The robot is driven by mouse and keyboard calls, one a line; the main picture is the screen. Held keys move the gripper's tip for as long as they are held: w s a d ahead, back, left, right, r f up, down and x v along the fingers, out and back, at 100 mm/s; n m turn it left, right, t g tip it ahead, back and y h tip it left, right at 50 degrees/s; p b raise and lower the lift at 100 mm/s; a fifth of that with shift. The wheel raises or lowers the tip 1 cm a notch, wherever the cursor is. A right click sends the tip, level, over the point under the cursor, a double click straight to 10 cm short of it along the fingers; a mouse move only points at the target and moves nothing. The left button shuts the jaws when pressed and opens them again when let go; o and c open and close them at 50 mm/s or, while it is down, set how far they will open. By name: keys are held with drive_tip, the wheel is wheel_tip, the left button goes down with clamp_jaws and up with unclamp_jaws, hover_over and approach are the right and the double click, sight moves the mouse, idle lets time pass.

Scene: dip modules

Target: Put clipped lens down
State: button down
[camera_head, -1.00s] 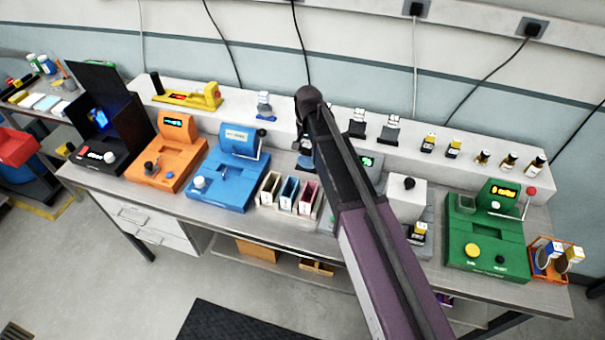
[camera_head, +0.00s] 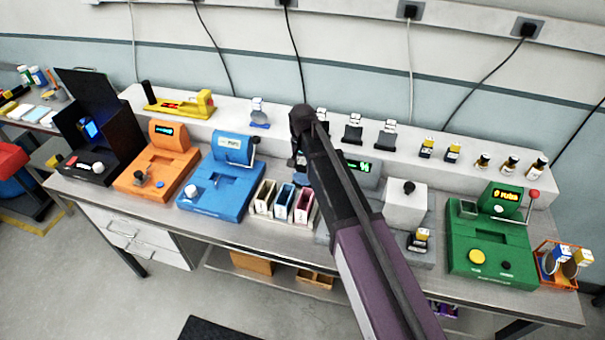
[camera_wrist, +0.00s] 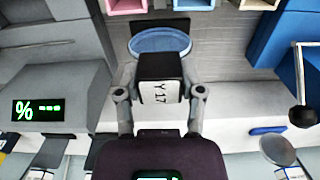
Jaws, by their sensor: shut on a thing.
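In the wrist view my gripper (camera_wrist: 160,98) is shut on a clipped lens. Its dark clip (camera_wrist: 160,68) has a white face marked "Y 17" between my fingers. The pale blue round lens (camera_wrist: 160,42) sticks out beyond the clip, above a grey surface; I cannot tell whether it touches anything. In the head view my arm hides most of the gripper and the held lens, close to the grey machine with a green display (camera_head: 359,166). Another clipped lens (camera_head: 258,113) stands on the raised white shelf.
Three coloured bins (camera_head: 283,202) stand left of my arm, beside the blue machine (camera_head: 220,180). Dark stands (camera_head: 353,130) line the shelf (camera_head: 290,120). A white box with a black knob (camera_head: 405,205), a green machine (camera_head: 490,245) and an orange basket (camera_head: 556,272) stand to the right.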

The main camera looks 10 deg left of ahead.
sight(303, 185)
drive_tip(key=shift+f+b, duration=1.85)
drive_tip(key=shift+f, duration=0.05)
drive_tip(key=shift+f, duration=0.2)
drive_tip(key=shift+c, duration=1.1)
unclamp_jaws()
drive_tip(key=shift+r, duration=0.1)
drive_tip(key=shift+r, duration=0.15)
wheel_tip(303, 185, up, 12)
drive_tip(key=p, duration=1.2)
